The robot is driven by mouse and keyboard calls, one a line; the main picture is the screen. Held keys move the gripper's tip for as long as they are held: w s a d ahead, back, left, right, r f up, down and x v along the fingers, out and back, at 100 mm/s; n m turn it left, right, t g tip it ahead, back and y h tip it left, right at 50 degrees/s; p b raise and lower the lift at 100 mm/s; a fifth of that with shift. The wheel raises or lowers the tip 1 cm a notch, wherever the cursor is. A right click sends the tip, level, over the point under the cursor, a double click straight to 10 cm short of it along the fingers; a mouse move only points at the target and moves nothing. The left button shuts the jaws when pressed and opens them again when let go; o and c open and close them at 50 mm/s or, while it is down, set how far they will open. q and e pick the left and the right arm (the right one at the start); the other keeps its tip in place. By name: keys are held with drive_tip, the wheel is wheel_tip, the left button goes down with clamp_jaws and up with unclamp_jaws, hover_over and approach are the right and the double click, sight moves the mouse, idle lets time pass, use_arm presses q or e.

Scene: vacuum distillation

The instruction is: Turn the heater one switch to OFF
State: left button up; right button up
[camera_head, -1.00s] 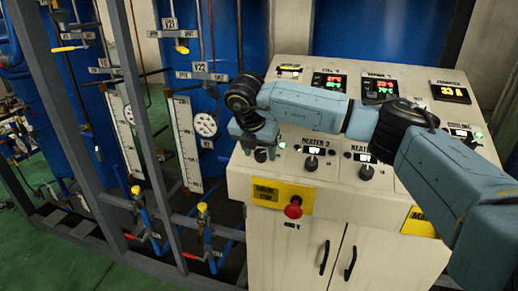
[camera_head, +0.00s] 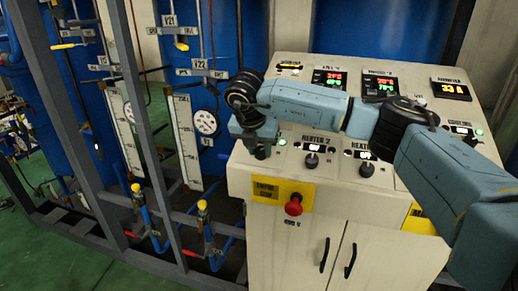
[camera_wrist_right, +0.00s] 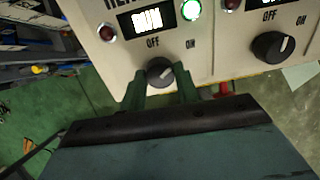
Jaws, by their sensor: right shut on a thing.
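The heater one switch is a dark round knob (camera_wrist_right: 160,72) with a pale pointer mark, below a lit white display. OFF is printed at its upper left and ON at its upper right. The pointer seems to lean toward ON. My right gripper (camera_wrist_right: 166,88) is shut on this knob, one green finger on each side. In the head view my right gripper (camera_head: 262,148) is at the panel's left end and hides the knob. A green lamp (camera_wrist_right: 192,9) beside the display is lit; the red lamp (camera_wrist_right: 107,32) looks dim. My left gripper is not in view.
The heater 2 knob (camera_head: 312,160) and another knob (camera_head: 366,168) are to the right on the cream cabinet (camera_head: 268,222). A red emergency stop button (camera_head: 293,205) sticks out below. Grey frame posts (camera_head: 150,120) and gauges stand at left. My right arm spans the panel.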

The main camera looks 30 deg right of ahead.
drive_tip(key=n+b, duration=0.1)
drive_tip(key=n, duration=0.2)
drive_tip(key=n+b, duration=0.1)
drive_tip(key=n, duration=0.1)
drive_tip(key=shift+n, duration=0.3)
drive_tip(key=n, duration=0.5)
drive_tip(key=shift+r+n+b, duration=0.1)
drive_tip(key=shift+n+b, duration=0.2)
drive_tip(key=shift+b, duration=0.1)
drive_tip(key=o, duration=1)
drive_tip(key=shift+c, duration=0.2)
drive_tip(key=v, duration=1.3)
drive_tip(key=shift+s+b, duration=0.35)
drive_tip(key=shift+b, duration=0.1)
